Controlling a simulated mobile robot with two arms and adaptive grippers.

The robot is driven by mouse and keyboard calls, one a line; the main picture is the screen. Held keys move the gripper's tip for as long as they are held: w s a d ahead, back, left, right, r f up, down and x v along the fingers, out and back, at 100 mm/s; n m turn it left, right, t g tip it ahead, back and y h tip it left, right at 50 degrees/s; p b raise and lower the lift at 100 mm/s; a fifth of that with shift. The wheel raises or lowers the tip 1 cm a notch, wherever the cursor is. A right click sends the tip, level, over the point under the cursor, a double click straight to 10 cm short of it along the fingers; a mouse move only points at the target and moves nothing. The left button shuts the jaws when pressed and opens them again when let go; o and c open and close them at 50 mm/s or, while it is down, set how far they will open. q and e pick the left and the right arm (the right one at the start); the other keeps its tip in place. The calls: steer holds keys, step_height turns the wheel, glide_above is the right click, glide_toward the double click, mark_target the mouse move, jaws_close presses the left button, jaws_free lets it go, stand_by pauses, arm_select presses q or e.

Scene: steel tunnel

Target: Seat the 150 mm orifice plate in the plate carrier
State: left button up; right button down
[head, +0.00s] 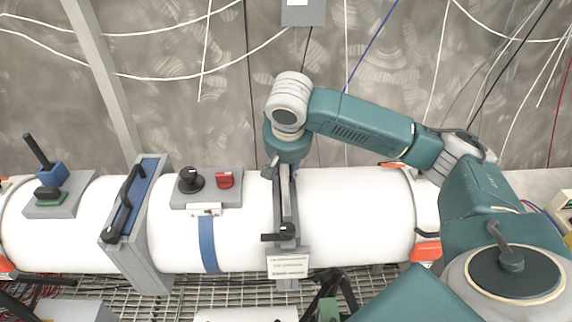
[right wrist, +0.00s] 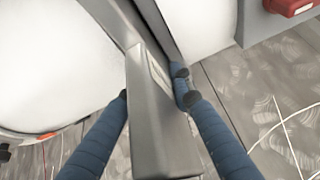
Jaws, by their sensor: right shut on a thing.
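The plate carrier (head: 289,254) is a narrow grey upright frame between two white pipe sections, with a black lever and a white label on its front. My right gripper (right wrist: 153,92) is over the top of the carrier, its two blue fingers on either side of a grey plate tab, which I take to be the orifice plate (right wrist: 158,125). The gripper is shut on this tab. In the right wrist view the tab stands in line with the grey carrier walls. The lower part of the plate is hidden, so I cannot tell how deep it sits. My left gripper is not in view.
The white pipe (head: 350,220) runs across the view. Left of the carrier, a grey box (head: 206,200) bears a black knob and a red switch. Further left stands a grey frame with a blue panel (head: 149,172) and a black handle (head: 125,200). Cables hang along the back wall.

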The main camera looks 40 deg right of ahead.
steer(key=c, duration=1.5)
jaws_free()
steer(key=shift+f, duration=0.1)
steer(key=shift+c, duration=0.2)
steer(key=shift+r, duration=0.55)
steer(key=v, duration=1.1)
steer(key=shift+r, duration=0.25)
steer(key=shift+s+a+r, duration=0.1)
steer(key=shift+s+r, duration=0.1)
steer(key=shift+r, duration=0.15)
